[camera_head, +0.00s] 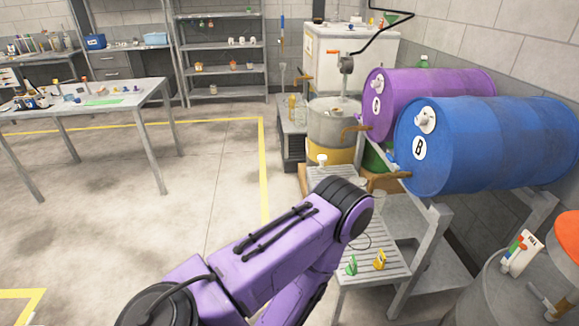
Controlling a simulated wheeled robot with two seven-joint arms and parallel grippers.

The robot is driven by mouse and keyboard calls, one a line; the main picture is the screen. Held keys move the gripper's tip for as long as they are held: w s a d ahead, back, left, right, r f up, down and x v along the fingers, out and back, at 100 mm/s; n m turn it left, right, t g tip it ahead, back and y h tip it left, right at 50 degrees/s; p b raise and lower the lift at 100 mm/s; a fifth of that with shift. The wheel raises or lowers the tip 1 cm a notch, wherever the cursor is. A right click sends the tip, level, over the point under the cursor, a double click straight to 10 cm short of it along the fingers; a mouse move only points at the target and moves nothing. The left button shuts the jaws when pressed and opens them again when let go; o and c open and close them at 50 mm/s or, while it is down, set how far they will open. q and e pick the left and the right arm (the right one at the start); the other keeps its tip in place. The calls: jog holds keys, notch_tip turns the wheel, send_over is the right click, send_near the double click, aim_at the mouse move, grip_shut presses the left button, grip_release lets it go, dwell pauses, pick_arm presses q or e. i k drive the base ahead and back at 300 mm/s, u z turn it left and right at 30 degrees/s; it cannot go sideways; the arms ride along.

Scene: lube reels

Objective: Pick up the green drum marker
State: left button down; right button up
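A small green marker (352,265) stands on a grey slatted bench (345,283) in the lower middle. A similar yellow marker (380,259) stands just to its right, with a small gap between them. One of my purple arms reaches in from the bottom left and bends at a dark joint just left of and above the green marker. Its lower part drops out of the bottom of the picture. Neither of my grippers shows.
A blue drum (490,145) marked B and a purple drum (430,98) lie on a rack (428,225) beyond the bench. A grey drum (500,290) stands at the lower right. A worktable (150,90) is far left; open floor lies between.

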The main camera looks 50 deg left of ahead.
aim_at(351, 270)
jog(key=u, duration=0.7)
jog(key=k, duration=0.45)
jog(key=u, duration=0.2)
jog(key=i, duration=0.5)
jog(key=z, duration=0.5)
jog(key=k, duration=0.25)
jog(key=u, duration=1)
jog(key=i, duration=0.85)
jog(key=z, duration=0.75)
jog(key=i, duration=0.55)
jog(key=z, duration=0.45)
